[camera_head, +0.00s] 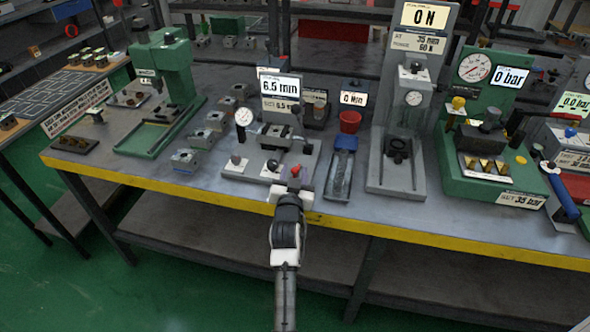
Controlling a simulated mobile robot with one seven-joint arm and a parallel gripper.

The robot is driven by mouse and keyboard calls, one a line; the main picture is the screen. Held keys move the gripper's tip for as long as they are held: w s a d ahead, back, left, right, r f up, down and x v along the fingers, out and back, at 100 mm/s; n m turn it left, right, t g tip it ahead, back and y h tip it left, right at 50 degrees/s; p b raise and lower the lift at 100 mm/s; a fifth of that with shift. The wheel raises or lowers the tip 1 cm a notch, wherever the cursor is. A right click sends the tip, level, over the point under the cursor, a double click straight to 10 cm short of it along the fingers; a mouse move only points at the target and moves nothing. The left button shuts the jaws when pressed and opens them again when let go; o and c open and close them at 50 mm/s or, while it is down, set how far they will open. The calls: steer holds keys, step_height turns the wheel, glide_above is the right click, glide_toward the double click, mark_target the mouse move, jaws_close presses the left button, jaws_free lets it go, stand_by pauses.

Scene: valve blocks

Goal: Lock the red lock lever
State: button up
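A small red knob (295,170), which looks like the red lock lever, shows at the front right of the grey fixture (235,168) with the 6.5 mm display. My gripper (293,183) is at the table's front edge, just in front of and below the red knob in the picture. My arm comes up from the bottom of the view and hides part of the fixture's front. Whether the fingers touch the knob, and whether they are open or shut, is too small to tell.
Black-knobbed levers (272,165) and a round dial gauge (243,116) are close on the left. Small grey blocks (186,161) lie further left. The grey press (398,180) stands further right.

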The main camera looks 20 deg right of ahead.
steer(key=shift+s, duration=0.1)
jaws_close()
steer(key=b, duration=0.1)
steer(key=h+b, duration=0.1)
steer(key=b, duration=0.1)
steer(key=shift+w+a+f+m+g, duration=0.2)
steer(key=shift+a+f+m+g, duration=0.1)
steer(key=shift+a+m, duration=0.1)
steer(key=shift+w+r+m+g+h+b, duration=0.1)
steer(key=shift+m+g+h+b, duration=0.3)
steer(key=shift+b, duration=0.85)
steer(key=shift+r+b, duration=0.15)
steer(key=shift+b, duration=0.2)
steer(key=shift+r+h, duration=0.1)
steer(key=shift+h, duration=0.2)
jaws_free()
